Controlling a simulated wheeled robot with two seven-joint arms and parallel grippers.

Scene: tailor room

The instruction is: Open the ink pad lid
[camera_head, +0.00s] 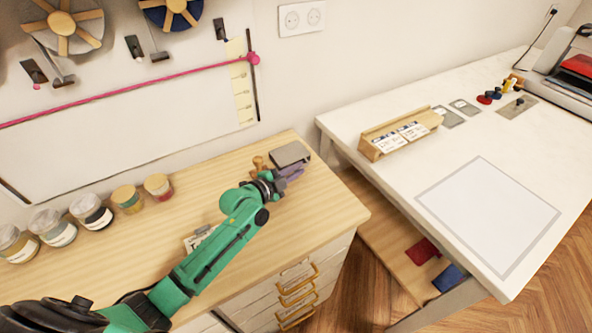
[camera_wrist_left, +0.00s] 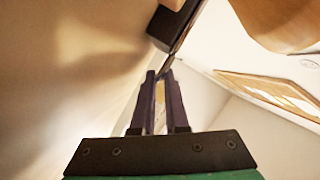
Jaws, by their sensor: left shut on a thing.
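The dark grey ink pad (camera_head: 290,153) sits near the back right corner of the wooden cabinet top, by the wall. In the left wrist view it is a black shape (camera_wrist_left: 165,28) just beyond my fingertips. My left gripper (camera_head: 292,170) is at its near edge, with purple fingers. In the left wrist view the fingers (camera_wrist_left: 165,76) are close together, shut on the edge of the ink pad lid. I cannot tell how far the lid is raised. The pad's inner face is not visible. My right gripper is not in view.
A wooden stamp (camera_head: 258,163) stands just left of the ink pad. Several jars (camera_head: 92,212) line the cabinet's back left. A paper item (camera_head: 198,238) lies partly behind my arm. The white table (camera_head: 380,110) is on the right, with a gap between. The cabinet's front right is clear.

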